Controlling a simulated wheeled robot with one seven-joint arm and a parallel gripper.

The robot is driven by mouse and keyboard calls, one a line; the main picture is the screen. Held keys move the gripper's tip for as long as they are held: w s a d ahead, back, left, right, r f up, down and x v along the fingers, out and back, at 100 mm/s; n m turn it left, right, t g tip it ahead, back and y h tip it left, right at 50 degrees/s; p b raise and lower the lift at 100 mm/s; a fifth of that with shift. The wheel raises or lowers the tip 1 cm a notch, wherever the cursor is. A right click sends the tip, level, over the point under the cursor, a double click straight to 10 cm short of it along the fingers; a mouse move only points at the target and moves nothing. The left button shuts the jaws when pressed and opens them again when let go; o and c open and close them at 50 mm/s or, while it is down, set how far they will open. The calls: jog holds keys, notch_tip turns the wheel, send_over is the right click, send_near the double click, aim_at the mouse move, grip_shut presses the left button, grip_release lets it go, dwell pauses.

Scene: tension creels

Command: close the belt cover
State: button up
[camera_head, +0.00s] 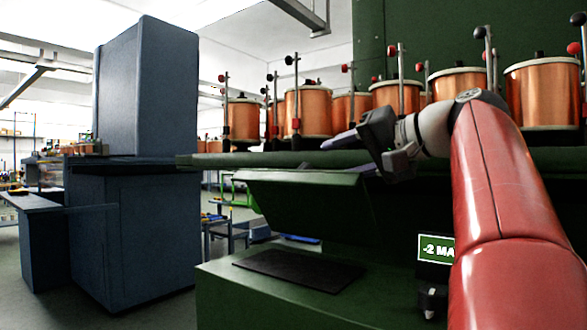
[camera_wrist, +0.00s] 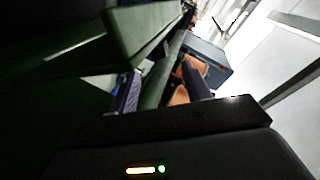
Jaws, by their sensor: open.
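The belt cover (camera_head: 310,205) is a dark green panel hanging at a slant below the green creel table edge, over an open recess in the machine's front. My gripper (camera_head: 350,152) is open at the table edge, just above the right part of the cover, with nothing visibly held. In the wrist view my gripper (camera_wrist: 160,92) has its two purplish fingers apart, with a dark green edge strip between them. A green panel (camera_wrist: 150,25), apparently the cover, shows beyond the left finger. Whether a finger touches it, I cannot tell.
Copper spools (camera_head: 308,110) and thin posts with red and black knobs stand on the green table (camera_head: 225,159) behind my gripper. A black mat (camera_head: 300,270) lies on the lower green ledge.

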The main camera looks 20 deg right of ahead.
aim_at(312, 168)
jog(key=x, duration=0.7)
jog(key=c, duration=0.9)
jog(key=shift+w+f, duration=0.1)
jog(key=shift+c, duration=0.4)
